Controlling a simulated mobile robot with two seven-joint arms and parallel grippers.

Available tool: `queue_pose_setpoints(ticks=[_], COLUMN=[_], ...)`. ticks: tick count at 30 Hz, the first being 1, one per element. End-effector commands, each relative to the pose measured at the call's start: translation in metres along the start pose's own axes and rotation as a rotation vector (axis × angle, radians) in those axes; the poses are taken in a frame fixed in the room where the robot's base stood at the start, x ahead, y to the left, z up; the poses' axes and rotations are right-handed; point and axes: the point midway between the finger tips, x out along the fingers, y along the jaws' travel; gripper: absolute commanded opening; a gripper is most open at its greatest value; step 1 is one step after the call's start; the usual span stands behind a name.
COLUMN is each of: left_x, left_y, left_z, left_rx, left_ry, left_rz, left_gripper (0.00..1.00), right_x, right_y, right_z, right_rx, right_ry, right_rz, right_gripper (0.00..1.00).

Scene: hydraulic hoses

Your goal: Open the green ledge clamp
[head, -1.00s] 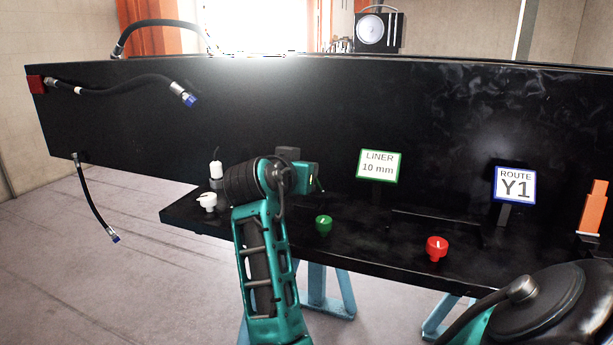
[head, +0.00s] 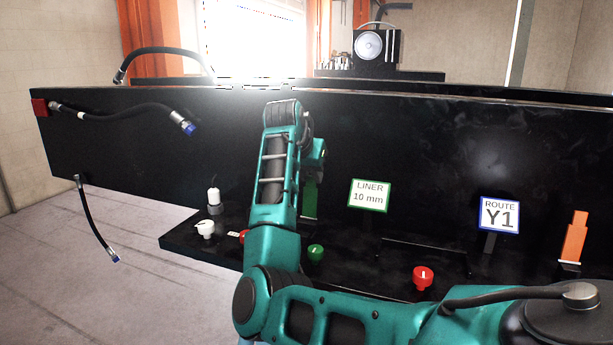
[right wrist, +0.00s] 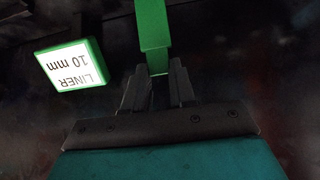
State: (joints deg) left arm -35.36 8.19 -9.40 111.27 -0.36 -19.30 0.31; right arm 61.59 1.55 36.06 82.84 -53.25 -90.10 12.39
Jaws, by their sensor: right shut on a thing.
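The green ledge clamp shows as a green upright bar (head: 310,203) on the black ledge (head: 400,262), partly hidden behind my right arm in the head view. In the right wrist view its green bar (right wrist: 152,30) runs down to between my right fingertips. My right gripper (right wrist: 158,78) is shut on the lower visible end of this bar. In the head view the fingers are mostly hidden by my own arm. I cannot tell how far the clamp is open. My left gripper is not in view.
A green knob (head: 316,253), a red knob (head: 423,277) and a white knob (head: 205,228) stand on the ledge. The LINER sign (head: 369,196) is close right of the clamp. The ROUTE sign (head: 499,214) and an orange upright piece (head: 575,238) stand farther right. Hoses hang at left.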

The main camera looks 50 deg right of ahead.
Motion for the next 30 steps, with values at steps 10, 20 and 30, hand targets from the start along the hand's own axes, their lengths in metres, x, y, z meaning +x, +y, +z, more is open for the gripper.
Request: queue_pose_setpoints(ticks=[10,20,30], left_x=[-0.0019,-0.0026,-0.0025], left_y=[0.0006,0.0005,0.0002], left_z=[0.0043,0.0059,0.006], left_rx=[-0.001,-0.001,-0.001], left_ry=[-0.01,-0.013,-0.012], left_rz=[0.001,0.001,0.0], left_gripper=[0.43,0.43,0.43], right_x=[0.0029,0.0026,0.0045], right_y=[0.0016,0.0014,0.0002], right_z=[-0.0139,-0.0144,-0.0106], right_rx=[0.008,0.009,0.005], right_ry=[-0.056,-0.059,-0.069], right_rz=[-0.002,-0.003,-0.003], right_gripper=[0.0,0.0,0.36])
